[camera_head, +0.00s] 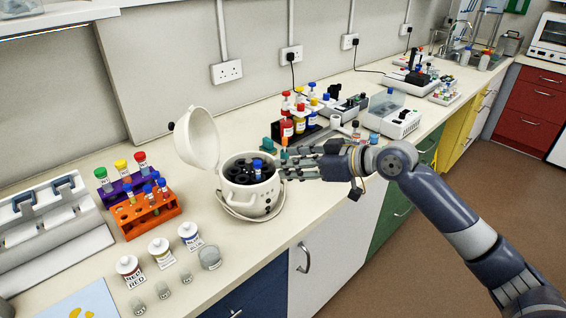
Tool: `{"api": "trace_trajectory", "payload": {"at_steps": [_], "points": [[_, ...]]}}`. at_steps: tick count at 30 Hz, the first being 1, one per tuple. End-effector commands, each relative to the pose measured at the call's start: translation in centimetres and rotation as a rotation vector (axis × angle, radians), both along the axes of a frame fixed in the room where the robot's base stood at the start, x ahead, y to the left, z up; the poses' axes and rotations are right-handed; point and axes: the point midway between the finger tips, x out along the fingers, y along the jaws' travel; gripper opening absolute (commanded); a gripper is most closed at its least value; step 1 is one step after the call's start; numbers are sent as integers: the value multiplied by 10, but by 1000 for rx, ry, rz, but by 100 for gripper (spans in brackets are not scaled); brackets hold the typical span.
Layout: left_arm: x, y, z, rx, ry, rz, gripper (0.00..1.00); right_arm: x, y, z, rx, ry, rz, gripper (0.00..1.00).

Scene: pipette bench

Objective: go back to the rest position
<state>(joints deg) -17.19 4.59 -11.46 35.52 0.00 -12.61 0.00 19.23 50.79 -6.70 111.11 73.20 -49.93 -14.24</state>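My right arm (440,205) comes in from the lower right and reaches over the bench. My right gripper (286,166) is just right of a small white centrifuge (250,198), its two fingers pointing left and apart, with nothing seen between them. Whether the fingertips touch the centrifuge rim cannot be told. The centrifuge lid (197,138) stands open, and a blue-capped tube (257,168) sits in its dark rotor (240,178). My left gripper is not in view.
Left of the centrifuge are an orange rack (150,219) and a purple rack (122,190) with capped tubes. Several labelled bottles (160,250) stand in front. Behind my gripper is a group of tubes and bottles (300,118). Floor (440,270) is clear at right.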

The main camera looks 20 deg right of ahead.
Motion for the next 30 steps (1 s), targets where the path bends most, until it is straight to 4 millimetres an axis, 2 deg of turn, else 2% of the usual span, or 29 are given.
{"api": "trace_trajectory", "payload": {"at_steps": [15, 18, 20, 23, 26, 27, 30], "points": [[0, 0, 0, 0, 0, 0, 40, -1, -1, 0, 0, 0, 0, 39], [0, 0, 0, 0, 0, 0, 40, -5, 3, -9, -6, 15, 4, 39], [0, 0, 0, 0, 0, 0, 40, -11, 11, -26, -19, 40, 10, 39], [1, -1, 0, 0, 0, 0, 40, -33, 30, -72, -59, 113, 22, 39], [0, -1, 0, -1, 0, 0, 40, -71, 54, -131, -114, 214, 19, 39], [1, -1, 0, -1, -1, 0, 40, -89, 62, -154, -139, 258, 10, 39], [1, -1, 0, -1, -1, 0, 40, -136, 76, -200, -193, 363, -31, 39]]}}
